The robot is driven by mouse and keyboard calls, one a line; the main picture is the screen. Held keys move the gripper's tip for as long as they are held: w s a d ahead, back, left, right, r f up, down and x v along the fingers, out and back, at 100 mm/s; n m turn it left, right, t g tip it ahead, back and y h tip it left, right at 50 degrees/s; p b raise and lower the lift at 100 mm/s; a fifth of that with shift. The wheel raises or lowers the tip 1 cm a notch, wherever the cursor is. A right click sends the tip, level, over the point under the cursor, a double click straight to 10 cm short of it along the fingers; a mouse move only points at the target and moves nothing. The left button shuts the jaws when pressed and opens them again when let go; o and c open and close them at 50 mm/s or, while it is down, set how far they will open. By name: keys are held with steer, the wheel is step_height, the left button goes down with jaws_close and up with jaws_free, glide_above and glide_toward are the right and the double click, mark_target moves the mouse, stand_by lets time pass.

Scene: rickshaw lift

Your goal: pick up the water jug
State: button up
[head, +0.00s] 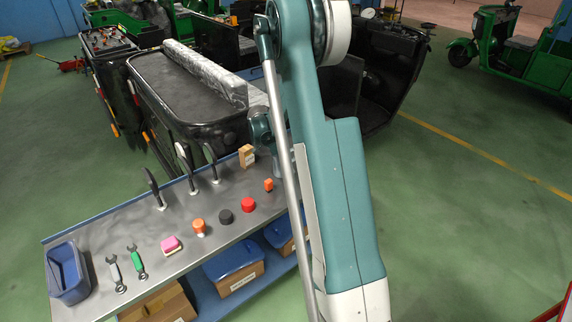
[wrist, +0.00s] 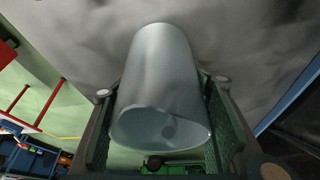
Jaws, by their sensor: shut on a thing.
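In the wrist view, a smooth pale grey-blue cylinder with a rounded rim, which looks like the water jug (wrist: 160,65), sits between the fingers of my gripper (wrist: 161,90). One green-padded finger lies along each side of it, and the gripper is shut on it. A small round spot shows on its near end. No handle is visible. In the head view, my arm crosses the middle of the picture. Neither the jug nor the fingertips can be made out there.
A metal workbench (head: 100,248) holds a blue bin (head: 67,272), two wrenches, a pink block (head: 170,245), an orange-topped item (head: 198,227), black and red round pieces, and a small tan box (head: 246,156). Dark upright tools stand along its back edge. Black rickshaw bodies stand behind. Green floor is open at right.

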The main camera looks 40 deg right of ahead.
mark_target(289, 150)
steer(key=shift+r, duration=0.3)
steer(key=shift+r+p, duration=0.85)
steer(key=shift+r, duration=3.8)
